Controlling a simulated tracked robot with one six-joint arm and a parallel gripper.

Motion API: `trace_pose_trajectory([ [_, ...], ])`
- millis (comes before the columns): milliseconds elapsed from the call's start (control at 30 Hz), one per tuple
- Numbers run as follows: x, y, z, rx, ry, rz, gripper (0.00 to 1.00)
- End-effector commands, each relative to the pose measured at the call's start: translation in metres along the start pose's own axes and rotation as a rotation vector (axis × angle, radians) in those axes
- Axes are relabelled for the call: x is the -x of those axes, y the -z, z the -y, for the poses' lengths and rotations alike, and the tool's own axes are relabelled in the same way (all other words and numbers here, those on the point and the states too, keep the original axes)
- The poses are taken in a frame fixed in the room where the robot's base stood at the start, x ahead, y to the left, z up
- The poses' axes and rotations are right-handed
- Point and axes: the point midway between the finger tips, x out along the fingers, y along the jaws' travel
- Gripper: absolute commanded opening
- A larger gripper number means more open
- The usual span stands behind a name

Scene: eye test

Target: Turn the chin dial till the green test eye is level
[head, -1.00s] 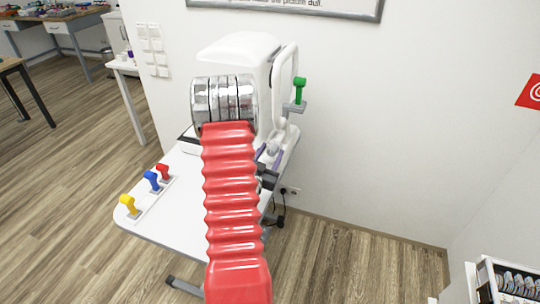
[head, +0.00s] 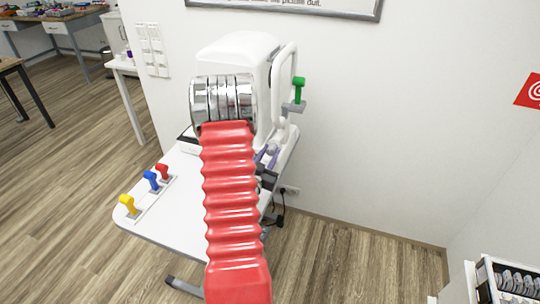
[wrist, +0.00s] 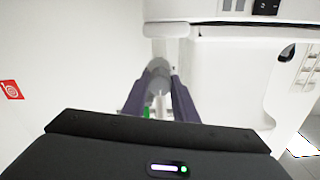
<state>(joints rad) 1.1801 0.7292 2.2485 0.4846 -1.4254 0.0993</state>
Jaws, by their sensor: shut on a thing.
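The green test eye (head: 299,90) stands upright on a grey bracket at the right side of the white machine (head: 240,52). I cannot tell whether it is exactly level. A small bit of green (wrist: 146,113) shows low between the fingers in the wrist view. My gripper (head: 267,155) is below the machine's frame, its purple fingers partly behind my red arm. In the wrist view my gripper (wrist: 159,88) has its two fingers on either side of a grey round knob (wrist: 158,68), apparently the chin dial, and is shut on it.
The white table (head: 175,212) carries yellow (head: 127,204), blue (head: 151,181) and red (head: 162,171) pieces at its left edge. The wall is close behind the machine. A rack (head: 510,280) stands at the lower right. Floor is clear between.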

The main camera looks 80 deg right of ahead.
Motion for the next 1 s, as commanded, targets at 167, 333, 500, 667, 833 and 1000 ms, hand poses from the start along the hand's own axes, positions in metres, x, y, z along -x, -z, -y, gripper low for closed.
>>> trace_pose_trajectory([
  [167,-0.0036,-0.0003,0.0005,0.053,0.000,0.001,0.04],
  [333,-0.0044,0.0002,0.0007,0.148,0.000,0.000,0.04],
  [500,-0.0048,0.0006,0.0008,0.281,0.000,-0.001,0.04],
  [667,-0.0051,0.0010,0.0010,0.428,0.000,-0.002,0.04],
  [833,-0.0052,0.0013,0.0011,0.590,0.000,-0.003,0.04],
  [1000,-0.0053,0.0014,0.0014,0.745,0.001,-0.003,0.04],
])
